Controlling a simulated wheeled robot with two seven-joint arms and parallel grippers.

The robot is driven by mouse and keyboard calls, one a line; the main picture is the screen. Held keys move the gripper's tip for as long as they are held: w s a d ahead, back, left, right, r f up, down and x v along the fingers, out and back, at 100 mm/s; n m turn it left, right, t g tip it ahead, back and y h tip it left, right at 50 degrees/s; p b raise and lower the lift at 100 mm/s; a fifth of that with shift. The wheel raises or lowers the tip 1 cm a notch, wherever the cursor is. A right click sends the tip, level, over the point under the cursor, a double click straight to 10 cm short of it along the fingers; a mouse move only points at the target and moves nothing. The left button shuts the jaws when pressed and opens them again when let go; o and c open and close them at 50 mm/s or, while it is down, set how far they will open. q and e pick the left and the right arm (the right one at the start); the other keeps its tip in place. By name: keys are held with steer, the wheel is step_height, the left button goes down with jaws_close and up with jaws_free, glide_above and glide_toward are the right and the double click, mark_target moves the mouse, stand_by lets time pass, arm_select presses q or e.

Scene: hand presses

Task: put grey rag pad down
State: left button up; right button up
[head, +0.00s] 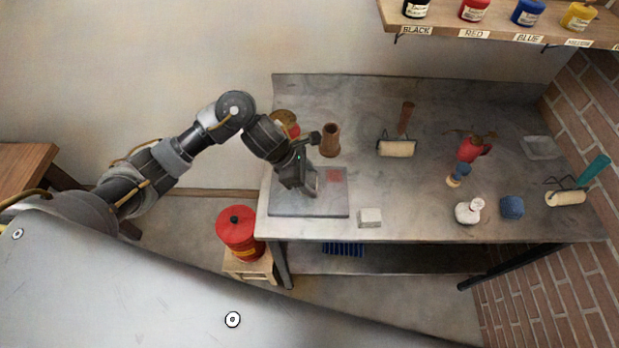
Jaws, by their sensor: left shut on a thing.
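My left gripper (309,184) is low over the grey slab (290,207) at the left end of the metal bench. It is shut on a small greyish piece, which looks like the grey rag pad (314,183); the fingers hide much of it. I cannot tell whether the pad touches the slab. A red ink smear (334,175) lies on the slab just right of the gripper. My right gripper is out of view.
A white block (370,218) sits at the bench's front edge. Behind stand a brown cylinder (330,140) and a roller (396,148). A white dabber (468,211), blue pad (512,207) and another roller (566,198) are at right. A red can (238,230) stands below left.

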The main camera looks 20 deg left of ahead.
arm_select(q)
steer(key=shift+f, duration=0.35)
steer(key=shift+f, duration=0.1)
steer(key=o, duration=0.9)
steer(key=shift+r, duration=0.2)
steer(key=shift+a+r, duration=0.3)
steer(key=b+v, duration=0.2)
steer(key=v, duration=0.9)
steer(key=shift+s, duration=0.1)
